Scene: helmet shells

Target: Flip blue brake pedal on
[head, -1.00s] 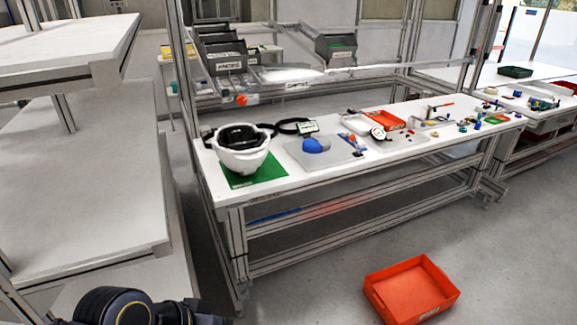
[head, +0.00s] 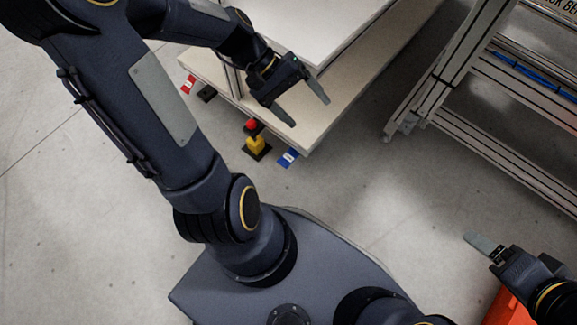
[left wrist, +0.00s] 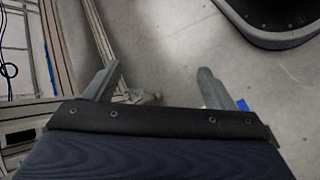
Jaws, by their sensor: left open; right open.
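The blue brake pedal (head: 288,157), small and with a white mark, sits low at the floor by the near corner of the pale shelf unit. I cannot tell which way it is flipped. Its blue edge also shows in the left wrist view (left wrist: 242,105), beside the right-hand finger. My left gripper (head: 308,111) is open and empty, above the pale board and up and to the right of the pedal in the head view, apart from it. My right gripper (head: 484,245) is open at the lower right, far from the pedal; only one finger shows clearly.
A yellow post with a red button (head: 255,142) stands left of the blue pedal. A red pedal (head: 187,84) and a dark block (head: 207,94) are farther left. An orange bin (head: 507,308) is under my right arm. Open grey floor lies between the shelf unit and the table frame (head: 480,130).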

